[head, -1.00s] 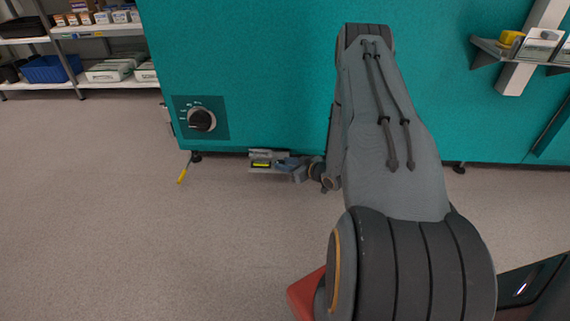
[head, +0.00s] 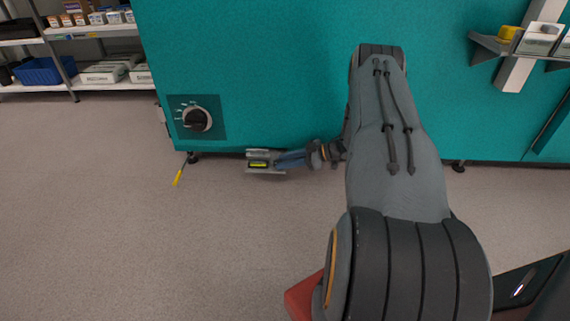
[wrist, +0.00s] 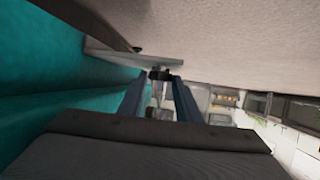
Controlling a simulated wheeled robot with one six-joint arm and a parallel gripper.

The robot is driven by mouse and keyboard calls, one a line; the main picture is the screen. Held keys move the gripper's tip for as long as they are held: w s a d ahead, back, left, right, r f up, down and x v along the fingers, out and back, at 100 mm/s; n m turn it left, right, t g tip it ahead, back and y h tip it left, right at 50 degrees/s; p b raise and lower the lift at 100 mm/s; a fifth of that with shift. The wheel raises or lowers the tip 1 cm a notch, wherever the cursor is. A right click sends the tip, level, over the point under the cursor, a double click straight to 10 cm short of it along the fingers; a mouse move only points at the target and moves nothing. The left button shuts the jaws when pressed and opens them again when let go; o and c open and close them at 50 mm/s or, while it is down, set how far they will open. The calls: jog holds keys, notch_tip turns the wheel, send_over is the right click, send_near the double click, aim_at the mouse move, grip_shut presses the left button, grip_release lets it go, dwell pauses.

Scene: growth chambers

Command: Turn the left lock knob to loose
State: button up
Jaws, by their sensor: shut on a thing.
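My gripper (head: 284,160) is low at the bottom edge of the teal chamber, reaching left from my arm. In the wrist view my gripper's two blue-grey fingers (wrist: 160,84) are shut on a small dark knob (wrist: 160,74). The knob is beside a grey plate (wrist: 108,60). In the head view a grey bracket (head: 265,172) with a yellow-green vial or display (head: 258,164) is just left of my fingertips. The knob itself is too small to make out there, and its setting cannot be read.
A black dial (head: 196,119) with markings is on the teal chamber (head: 270,70), above and left of the bracket. A yellow-tipped rod (head: 178,176) leans by the chamber's left foot (head: 193,158). Shelves (head: 95,85) stand at the far left. The floor (head: 150,250) in front is clear.

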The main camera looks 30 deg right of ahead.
dwell(0.4)
jog(key=o, duration=1)
jog(key=shift+o, duration=0.2)
jog(key=shift+d, duration=0.1)
jog(key=p+v, duration=0.3)
jog(key=v, duration=0.4)
jog(key=shift+s+d+r, duration=0.15)
jog(key=shift+d+r, duration=0.05)
